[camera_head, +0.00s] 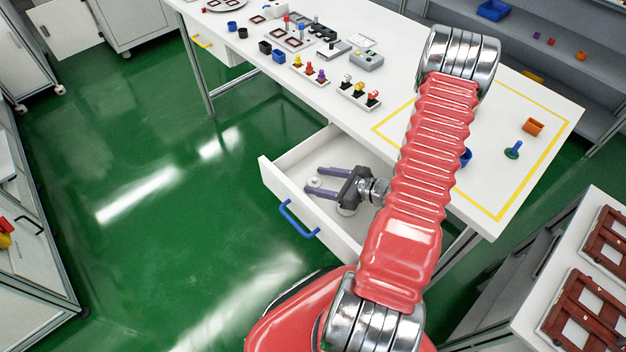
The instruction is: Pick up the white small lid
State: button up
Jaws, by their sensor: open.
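The white small lid (315,183) appears as a small pale round piece inside the open white drawer (284,187), near its left part. My gripper (313,180) reaches into the drawer from the right, with its two purple-grey fingers spread apart. The lid shows between the fingertips. I cannot tell whether a finger touches it or how high the fingers are above it. A pale round object (347,210) shows partly under the gripper body, which hides the rest of it.
The drawer has a blue handle (299,218) and walls around my gripper. The white table (400,37) stands above and behind it, with several small parts on top. Green floor is clear at left.

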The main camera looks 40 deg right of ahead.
aim_at(320, 184)
dwell(0.3)
jog(key=c, duration=1.1)
jog(key=shift+r, duration=5.05)
